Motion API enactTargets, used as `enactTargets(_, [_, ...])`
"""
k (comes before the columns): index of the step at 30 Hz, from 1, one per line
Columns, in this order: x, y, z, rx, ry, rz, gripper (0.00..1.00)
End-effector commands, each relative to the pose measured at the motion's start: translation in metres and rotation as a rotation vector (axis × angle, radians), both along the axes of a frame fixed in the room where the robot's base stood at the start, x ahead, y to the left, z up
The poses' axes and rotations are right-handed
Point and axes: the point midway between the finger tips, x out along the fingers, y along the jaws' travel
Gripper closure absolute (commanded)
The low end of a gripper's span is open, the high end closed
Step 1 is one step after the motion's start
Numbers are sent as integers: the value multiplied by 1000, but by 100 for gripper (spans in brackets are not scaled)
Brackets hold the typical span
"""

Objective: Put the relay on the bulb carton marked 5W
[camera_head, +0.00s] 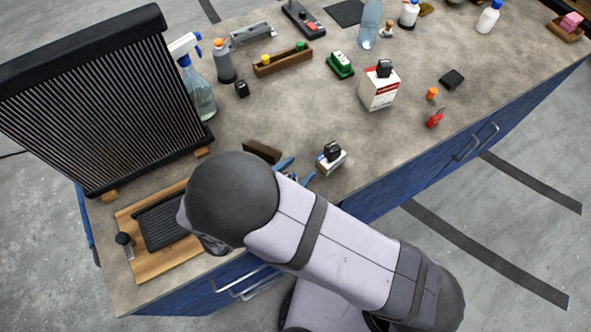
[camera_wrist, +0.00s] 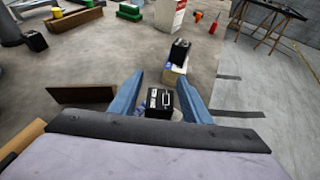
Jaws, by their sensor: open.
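My gripper (camera_wrist: 160,98) is open, its two blue fingers apart on either side of a small black box with white print (camera_wrist: 160,101), likely a relay. I cannot tell whether the fingers touch it; in the head view my arm hides it. Just beyond stands a small white and blue carton (camera_head: 330,163) with a black block (camera_head: 332,150) on top; the carton also shows in the wrist view (camera_wrist: 174,75). Farther back a larger white and red carton (camera_head: 379,92) carries another black block (camera_head: 384,68). The wattage marks are too small to read.
A brown block (camera_head: 262,150) lies left of my fingers. A finned radiator (camera_head: 95,100) and a spray bottle (camera_head: 198,88) stand at the left. Another small black block (camera_head: 242,89) and an orange cap (camera_head: 432,93) sit farther back. The bench between the two cartons is clear.

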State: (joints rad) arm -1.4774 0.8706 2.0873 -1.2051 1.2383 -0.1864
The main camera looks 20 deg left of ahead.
Motion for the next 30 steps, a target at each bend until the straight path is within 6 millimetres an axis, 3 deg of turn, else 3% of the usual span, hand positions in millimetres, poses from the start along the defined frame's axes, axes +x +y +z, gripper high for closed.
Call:
enactTargets(7, [-14,7,7,4,-1,4,57])
enactTargets(22, [-86,36,38,4,1,3,57])
enactTargets(30, [-102,42,48,0,1,0,57])
